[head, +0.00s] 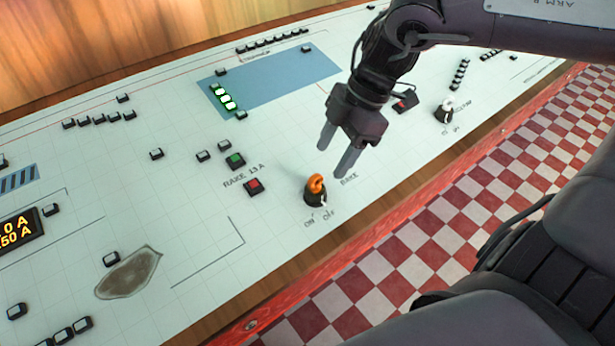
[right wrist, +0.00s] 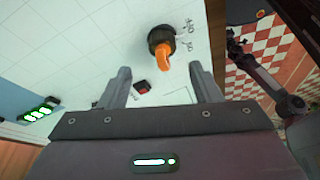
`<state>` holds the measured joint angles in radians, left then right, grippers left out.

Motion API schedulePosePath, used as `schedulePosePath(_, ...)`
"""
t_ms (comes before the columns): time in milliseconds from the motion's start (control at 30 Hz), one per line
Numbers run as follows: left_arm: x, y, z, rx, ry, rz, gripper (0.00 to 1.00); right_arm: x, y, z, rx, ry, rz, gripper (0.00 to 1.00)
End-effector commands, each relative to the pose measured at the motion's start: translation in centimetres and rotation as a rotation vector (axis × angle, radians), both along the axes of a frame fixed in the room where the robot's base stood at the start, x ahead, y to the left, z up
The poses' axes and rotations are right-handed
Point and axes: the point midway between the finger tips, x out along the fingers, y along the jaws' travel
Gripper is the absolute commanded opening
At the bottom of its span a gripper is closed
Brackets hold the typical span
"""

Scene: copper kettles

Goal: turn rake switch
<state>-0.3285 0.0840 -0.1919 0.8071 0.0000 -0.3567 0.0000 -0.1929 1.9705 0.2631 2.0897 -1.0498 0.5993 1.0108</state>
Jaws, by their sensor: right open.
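The rake switch (head: 315,190) is a black rotary knob with an orange handle on the white control panel (head: 190,220). ON and OFF are printed below it and RAKE beside it. My right gripper (head: 335,157) is open and empty, above and just beyond the switch in the head view. In the right wrist view the rake switch (right wrist: 161,45) lies ahead of the open fingers (right wrist: 163,87), apart from them, with its orange handle pointing down in the picture.
Green (head: 235,160) and red (head: 253,186) buttons sit left of the switch. A similar white-handled switch (head: 445,110) stands to the right. A blue panel area (head: 285,80) with lit green indicators lies behind. The panel's wooden front edge (head: 370,200) borders a red-and-white checkered floor.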

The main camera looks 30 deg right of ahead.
Motion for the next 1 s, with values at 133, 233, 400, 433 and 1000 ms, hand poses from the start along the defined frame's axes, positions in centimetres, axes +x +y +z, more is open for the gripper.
schedulePosePath(133,0.3,0.0,-0.1,0.000,-0.001,0.000,0.00,-0.2,0.4,-1.3,-0.006,0.017,0.000,0.58)
schedulePosePath(233,0.5,-0.1,0.0,-0.001,-0.002,0.001,0.00,0.0,1.1,-2.8,-0.005,0.017,-0.001,0.58)
schedulePosePath(400,1.0,-0.2,0.0,-0.001,-0.005,0.001,0.00,0.2,2.0,-5.2,-0.004,0.015,-0.001,0.58)
schedulePosePath(433,1.1,-0.2,0.1,-0.001,-0.006,0.001,0.00,0.2,2.2,-5.5,-0.005,0.016,-0.001,0.58)
schedulePosePath(1000,1.4,-0.3,0.1,-0.002,-0.008,0.002,0.00,0.4,2.8,-7.0,-0.003,0.010,-0.001,0.48)
